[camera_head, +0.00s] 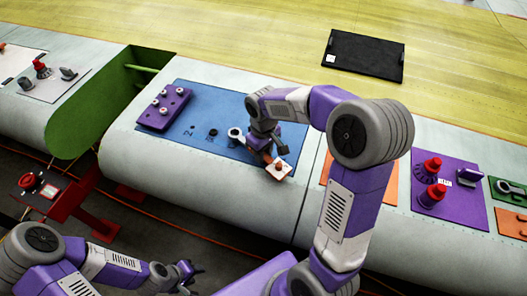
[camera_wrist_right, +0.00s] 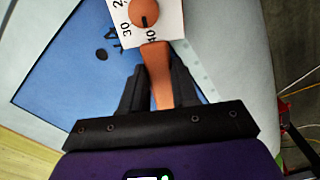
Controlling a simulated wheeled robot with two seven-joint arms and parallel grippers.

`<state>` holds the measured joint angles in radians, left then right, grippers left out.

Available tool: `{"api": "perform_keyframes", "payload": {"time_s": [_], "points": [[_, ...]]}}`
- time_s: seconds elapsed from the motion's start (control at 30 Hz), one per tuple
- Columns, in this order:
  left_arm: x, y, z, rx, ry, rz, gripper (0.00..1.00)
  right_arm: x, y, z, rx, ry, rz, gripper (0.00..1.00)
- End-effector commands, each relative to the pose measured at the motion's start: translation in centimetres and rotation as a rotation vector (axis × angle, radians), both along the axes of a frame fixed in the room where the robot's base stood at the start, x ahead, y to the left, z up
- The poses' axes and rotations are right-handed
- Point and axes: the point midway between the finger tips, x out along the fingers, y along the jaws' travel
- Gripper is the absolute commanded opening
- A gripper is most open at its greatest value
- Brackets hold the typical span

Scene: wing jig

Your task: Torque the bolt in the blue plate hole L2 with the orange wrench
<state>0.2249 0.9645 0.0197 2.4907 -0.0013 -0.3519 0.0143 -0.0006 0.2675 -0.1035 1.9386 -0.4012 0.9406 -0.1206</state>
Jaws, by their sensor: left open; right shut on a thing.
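The blue plate (camera_head: 190,105) lies on the pale wing panel. Dark spots that look like holes (camera_head: 213,132) show in its middle; the labels are too small to read surely. My right gripper (camera_head: 264,143) is shut on the orange wrench (camera_head: 268,157) by its handle, over the plate's right part. A white dial card with an orange knob (camera_wrist_right: 145,12) sits at one end of the handle. A grey ring (camera_head: 237,134), seemingly the wrench head, shows left of the gripper; whether it encircles a bolt I cannot tell. My left gripper (camera_head: 188,276) is open and empty, away from the plate.
A purple block with several bolts (camera_head: 165,107) sits on the plate's left part. A black tray (camera_head: 364,56) lies on the yellow surface behind. A purple panel with red knobs (camera_head: 450,190) is at right. A red-button box (camera_head: 40,188) stands at lower left, beside the panel's front edge.

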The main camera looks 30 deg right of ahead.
Motion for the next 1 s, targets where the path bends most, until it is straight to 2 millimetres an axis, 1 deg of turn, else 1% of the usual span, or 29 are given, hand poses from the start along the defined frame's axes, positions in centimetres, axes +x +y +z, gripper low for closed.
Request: {"api": "perform_keyframes", "payload": {"time_s": [0.47,1.0], "points": [[0.0,0.0,0.0,0.0,0.0,0.0,0.43,-0.1,0.0,0.1,0.001,-0.002,0.0,0.0],[0.0,0.0,-1.2,0.0,0.0,0.0,0.43,-0.1,0.0,-1.6,0.0,-0.001,0.0,0.0]]}}
